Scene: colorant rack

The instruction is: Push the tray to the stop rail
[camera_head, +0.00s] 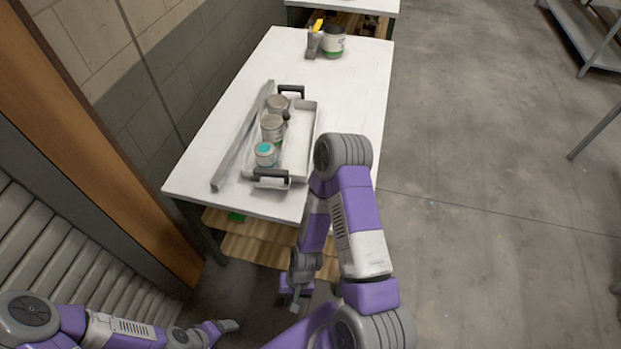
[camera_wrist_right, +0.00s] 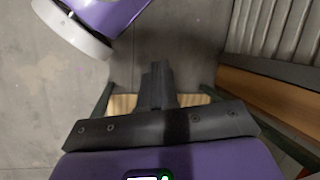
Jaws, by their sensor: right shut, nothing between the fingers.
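The grey stop rail (camera_head: 233,153) lies along the tray's left side. A strip of table shows between them at the near end; I cannot tell whether they touch at the far end. My right gripper (camera_head: 290,298) hangs in front of the table's near edge, below the top, shut and empty. Its fingers (camera_wrist_right: 156,82) point ahead in the wrist view. My left gripper (camera_head: 227,326) is low at the bottom left, its jaws unclear.
A wall is at left; open floor lies right.

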